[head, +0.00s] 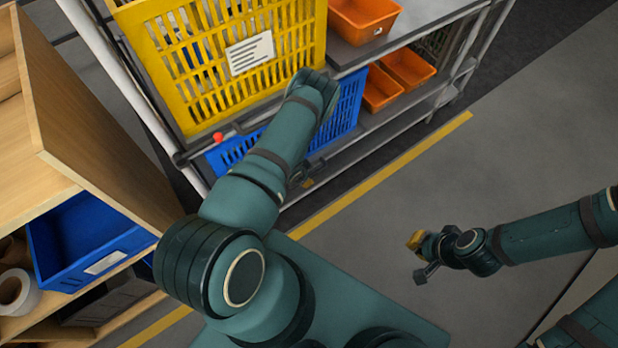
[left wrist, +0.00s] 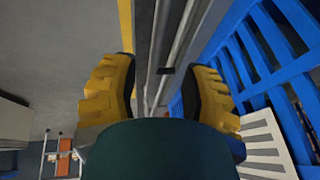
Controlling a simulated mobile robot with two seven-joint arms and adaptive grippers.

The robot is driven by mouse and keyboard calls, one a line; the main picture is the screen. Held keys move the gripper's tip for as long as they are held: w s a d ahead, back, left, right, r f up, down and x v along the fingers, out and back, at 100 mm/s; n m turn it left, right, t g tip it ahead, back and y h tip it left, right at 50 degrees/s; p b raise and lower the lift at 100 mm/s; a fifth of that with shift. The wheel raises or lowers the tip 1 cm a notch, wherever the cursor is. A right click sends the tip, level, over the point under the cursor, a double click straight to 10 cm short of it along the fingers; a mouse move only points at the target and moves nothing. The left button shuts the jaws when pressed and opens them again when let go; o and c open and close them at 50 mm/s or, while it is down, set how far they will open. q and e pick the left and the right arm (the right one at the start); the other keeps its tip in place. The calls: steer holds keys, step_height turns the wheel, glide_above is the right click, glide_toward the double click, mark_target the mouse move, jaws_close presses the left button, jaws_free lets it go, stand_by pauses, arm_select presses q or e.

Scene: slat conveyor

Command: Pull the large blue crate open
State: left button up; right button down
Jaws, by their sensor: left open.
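The large blue crate (head: 345,108) has slotted walls and sits on the rack's lower shelf, below the yellow crate. My left arm hides much of its front in the head view. In the left wrist view the blue crate (left wrist: 262,60) fills the right side, with a white label (left wrist: 268,145) on it. My left gripper (left wrist: 162,92) is open, its two yellow fingers apart with nothing held between them. The right-hand finger is close beside the crate; I cannot tell whether it touches. My right gripper (head: 417,256) is over the floor, away from the rack.
A yellow slotted crate (head: 225,95) stands above the blue one. Orange bins (head: 363,18) are to the right on both shelf levels. A wooden shelf (head: 100,170) with a smaller blue bin (head: 80,240) stands at the left. The grey floor (head: 420,200) before the rack is clear.

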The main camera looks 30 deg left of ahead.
arm_select(q)
steer(key=b+x, duration=0.2)
steer(key=x, duration=0.6)
steer(key=shift+w+f+b, duration=0.15)
steer(key=shift+f+b, duration=0.2)
steer(key=shift+c, duration=0.2)
jaws_close()
